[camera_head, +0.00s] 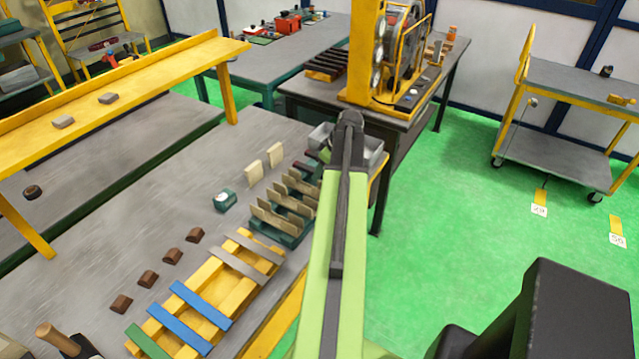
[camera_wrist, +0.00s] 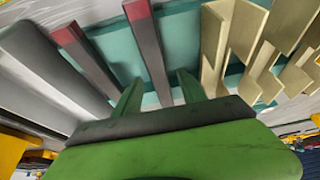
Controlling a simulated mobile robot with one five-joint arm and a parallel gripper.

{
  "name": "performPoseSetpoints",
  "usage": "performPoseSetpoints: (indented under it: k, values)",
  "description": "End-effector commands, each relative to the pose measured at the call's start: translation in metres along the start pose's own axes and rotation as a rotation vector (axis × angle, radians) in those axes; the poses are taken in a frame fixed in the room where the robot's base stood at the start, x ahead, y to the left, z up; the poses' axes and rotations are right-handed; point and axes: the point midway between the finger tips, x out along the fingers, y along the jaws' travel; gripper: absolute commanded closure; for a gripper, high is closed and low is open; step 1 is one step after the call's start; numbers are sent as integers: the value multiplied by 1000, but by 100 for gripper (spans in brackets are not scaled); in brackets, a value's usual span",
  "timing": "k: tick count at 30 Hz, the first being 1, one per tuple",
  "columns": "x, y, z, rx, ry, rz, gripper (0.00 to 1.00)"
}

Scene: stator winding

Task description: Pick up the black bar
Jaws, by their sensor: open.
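Two dark bars with red ends lie side by side in the wrist view. One black bar (camera_wrist: 148,48) runs between the two green fingers of my gripper (camera_wrist: 160,84). The other dark bar (camera_wrist: 86,58) lies to the left, outside the fingers. My gripper is open, with a finger on each side of the first bar; I cannot tell whether either finger touches it. In the head view my arm hides the gripper and most of this spot.
Beige slotted pieces (camera_wrist: 232,45) stand just right of the fingers. In the head view, the workbench (camera_head: 130,195) holds a yellow rack (camera_head: 190,310) with coloured bars and several brown blocks. Green floor (camera_head: 450,210) is open to the right.

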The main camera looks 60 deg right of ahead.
Motion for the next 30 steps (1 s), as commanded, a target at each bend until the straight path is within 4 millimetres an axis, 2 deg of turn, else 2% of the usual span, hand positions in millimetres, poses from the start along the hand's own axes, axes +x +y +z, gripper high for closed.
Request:
performPoseSetpoints:
  k: [1, 6, 17, 30]
  values:
    - [5, 0, 1, 0, 0, 0, 52]
    - [2, 0, 0, 1, 0, 0, 52]
    - [1, 0, 0, 1, 0, 0, 99]
    - [1, 1, 1, 2, 0, 0, 100]
